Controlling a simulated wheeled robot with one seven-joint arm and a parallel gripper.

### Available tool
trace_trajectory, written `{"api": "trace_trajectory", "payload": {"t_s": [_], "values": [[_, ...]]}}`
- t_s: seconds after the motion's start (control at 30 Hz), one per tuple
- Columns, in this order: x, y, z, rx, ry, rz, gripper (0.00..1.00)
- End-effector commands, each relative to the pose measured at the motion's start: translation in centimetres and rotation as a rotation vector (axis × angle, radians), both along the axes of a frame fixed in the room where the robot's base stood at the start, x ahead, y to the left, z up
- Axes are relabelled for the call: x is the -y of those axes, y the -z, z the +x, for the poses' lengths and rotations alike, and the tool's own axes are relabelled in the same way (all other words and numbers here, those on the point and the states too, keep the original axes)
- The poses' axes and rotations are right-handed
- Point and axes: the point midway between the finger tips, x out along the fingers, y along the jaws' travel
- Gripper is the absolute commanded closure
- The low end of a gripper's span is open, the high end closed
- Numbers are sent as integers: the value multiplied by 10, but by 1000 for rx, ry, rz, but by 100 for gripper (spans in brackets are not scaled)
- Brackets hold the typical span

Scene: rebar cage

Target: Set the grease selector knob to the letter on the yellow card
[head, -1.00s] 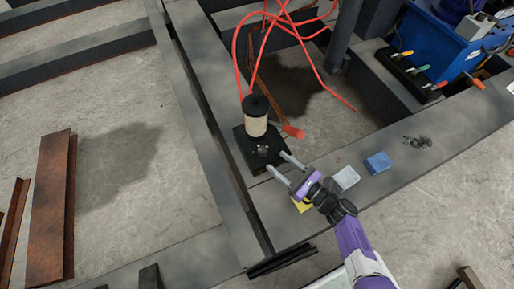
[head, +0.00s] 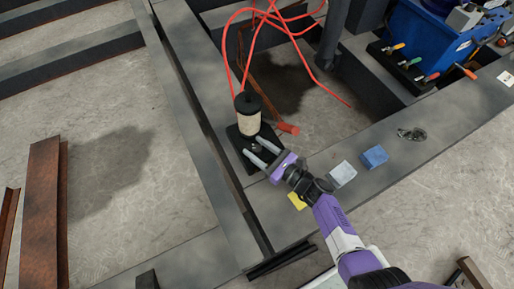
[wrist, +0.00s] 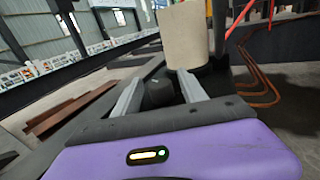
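The grease unit has a cream cylinder (head: 248,123) with a black cap on a black base plate (head: 233,135). The cylinder also shows in the wrist view (wrist: 183,35). A small dark knob (wrist: 159,94) stands in front of it. My gripper (head: 254,149) is open, and in the wrist view its two fingers (wrist: 160,82) lie on either side of the knob. I cannot tell whether they touch it. The yellow card (head: 297,201) lies on the beam beside my wrist, partly hidden by it; its letter is not legible. Letters around the knob cannot be seen.
A grey-white block (head: 342,174) and a blue block (head: 375,156) lie on the beam to the right. A blue crate (head: 432,45) with coloured-handled tools stands at the upper right. Red hoses (head: 300,47) loop behind the grease unit. Rusty steel (head: 40,215) lies at left.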

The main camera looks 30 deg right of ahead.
Motion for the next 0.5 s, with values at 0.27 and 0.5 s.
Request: {"api": "trace_trajectory", "payload": {"t_s": [0.27, 0.5], "values": [[0, 0, 0, 0, 0, 0, 100], [0, 1, -1, 0, 17, -1, 100]]}}
